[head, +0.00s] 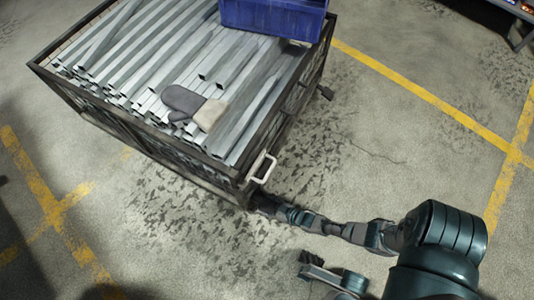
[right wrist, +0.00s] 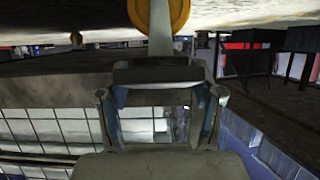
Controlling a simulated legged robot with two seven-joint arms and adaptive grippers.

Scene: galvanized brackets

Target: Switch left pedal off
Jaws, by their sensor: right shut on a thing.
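The metal-framed cart (head: 150,140) stands at the upper left of the head view, one corner toward me. My right arm reaches low to this near corner, and my right gripper (head: 262,203) is at its foot. The pedal there cannot be made out in the head view. In the right wrist view, my right gripper (right wrist: 160,80) is shut at a grey part (right wrist: 160,45) beside a yellow wheel (right wrist: 160,12). This part appears to be the left pedal; its grasped end is hidden.
Long galvanized brackets (head: 150,50) fill the cart, with grey mitts (head: 187,103) and a blue crate (head: 272,18) on top. A white handle (head: 262,168) sticks out above my right gripper. A dark piece (head: 325,92) juts out at the right corner.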

